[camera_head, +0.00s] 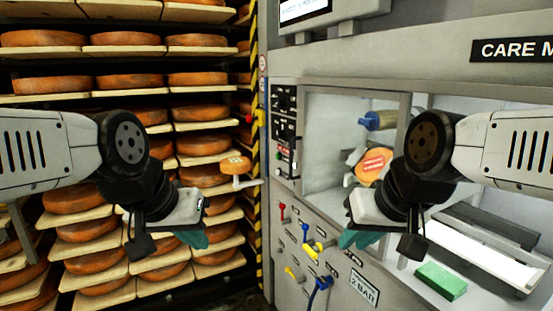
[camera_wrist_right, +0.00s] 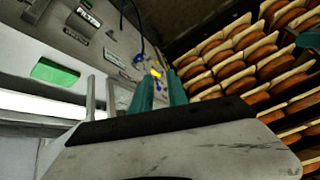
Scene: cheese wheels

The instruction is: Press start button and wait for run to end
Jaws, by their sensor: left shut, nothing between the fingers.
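A control panel (camera_head: 284,130) with black modules and small buttons is on the left edge of the grey machine (camera_head: 330,92). A small green spot and a red one show low on it; I cannot read which button is start. My left gripper (camera_head: 192,238) is shut and empty, left of and below the panel, in front of the cheese shelves. My right gripper (camera_head: 360,238) is in front of the machine, right of and below the panel. In the right wrist view its teal fingers (camera_wrist_right: 161,92) stand apart with nothing held. Neither gripper touches the panel.
Shelves of cheese wheels (camera_head: 124,82) fill the left. A cheese wheel (camera_head: 373,165) is inside the machine's window. Red, blue and yellow valve handles (camera_head: 318,247) stick out below. A green block (camera_head: 441,281) lies on the right ledge. A screen (camera_head: 303,9) hangs above.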

